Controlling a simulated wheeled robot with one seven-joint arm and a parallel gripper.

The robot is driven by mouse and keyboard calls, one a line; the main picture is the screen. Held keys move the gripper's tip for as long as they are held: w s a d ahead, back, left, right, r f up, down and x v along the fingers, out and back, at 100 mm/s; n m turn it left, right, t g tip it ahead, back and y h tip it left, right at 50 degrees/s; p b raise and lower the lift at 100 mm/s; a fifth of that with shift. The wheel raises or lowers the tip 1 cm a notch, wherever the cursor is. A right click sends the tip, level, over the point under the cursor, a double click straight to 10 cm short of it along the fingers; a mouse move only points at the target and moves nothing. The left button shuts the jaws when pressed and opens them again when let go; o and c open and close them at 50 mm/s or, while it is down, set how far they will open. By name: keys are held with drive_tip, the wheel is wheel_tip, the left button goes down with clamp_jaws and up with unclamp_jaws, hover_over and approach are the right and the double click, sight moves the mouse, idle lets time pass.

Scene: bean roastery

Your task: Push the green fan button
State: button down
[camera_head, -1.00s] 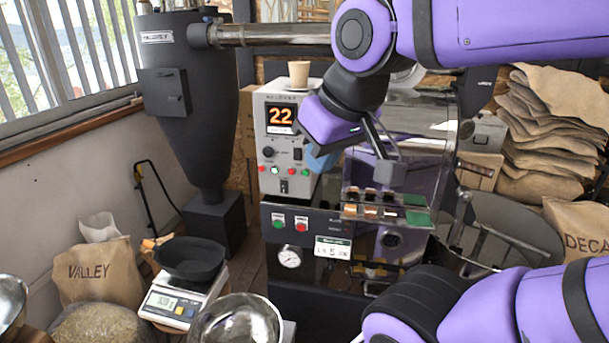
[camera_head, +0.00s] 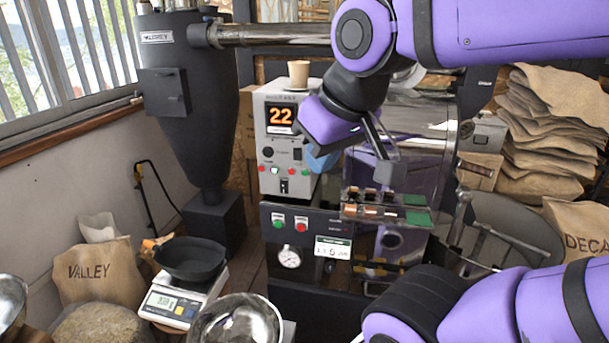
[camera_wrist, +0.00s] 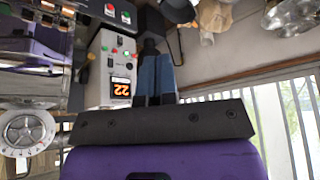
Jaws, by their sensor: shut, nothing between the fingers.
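On the roaster's dark lower front panel, a green button (camera_head: 278,221) sits left of a red button (camera_head: 302,226). The same green button (camera_wrist: 110,10) shows at the top of the upside-down wrist view. The pale control box (camera_head: 285,150) above the panel carries a row of small lit buttons, including a green one (camera_head: 306,173) at its right end. I cannot read which label says fan. My gripper (camera_head: 322,162) is shut and empty, its blue part beside the right edge of the control box in the picture. Its fingers (camera_wrist: 153,50) look apart from the buttons in the wrist view.
A paper cup (camera_head: 298,73) stands on the control box. A scale (camera_head: 172,300) with a black pan (camera_head: 190,258) and a metal bowl (camera_head: 236,325) stand at lower left. A small glazed shelf-like part (camera_head: 385,212) juts from the roaster front. A round cooling tray (camera_head: 535,232) lies right.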

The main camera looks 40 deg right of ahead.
sight(305, 173)
drive_tip(key=w+d+f+m+t+h, duration=0.1)
drive_tip(key=w+d+f+m+t, duration=0.3)
drive_tip(key=w, duration=1.1)
drive_tip(key=w+d+f+t, duration=0.3)
drive_tip(key=w+d+f, duration=0.35)
drive_tip(key=w, duration=0.85)
drive_tip(key=w+d+f+m+t, duration=0.1)
drive_tip(key=w+d+f+t, duration=0.15)
drive_tip(key=f, duration=0.25)
drive_tip(key=w+d+f+m+t, duration=0.1)
drive_tip(key=w+d+f+m, duration=0.15)
drive_tip(key=f, duration=0.35)
drive_tip(key=s+d+f+m+t+h, duration=0.1)
drive_tip(key=d+f+m+t, duration=0.3)
drive_tip(key=f, duration=0.5)
drive_tip(key=shift+s+d+m+t+h, duration=0.4)
drive_tip(key=shift+s+d+m, duration=0.15)
drive_tip(key=shift+s+m, duration=0.3)
drive_tip(key=shift+w+d, duration=0.1)
drive_tip(key=w+d, duration=0.5)
drive_tip(key=d, duration=0.1)
drive_tip(key=shift+w+d, duration=0.15)
drive_tip(key=shift+d, duration=0.2)
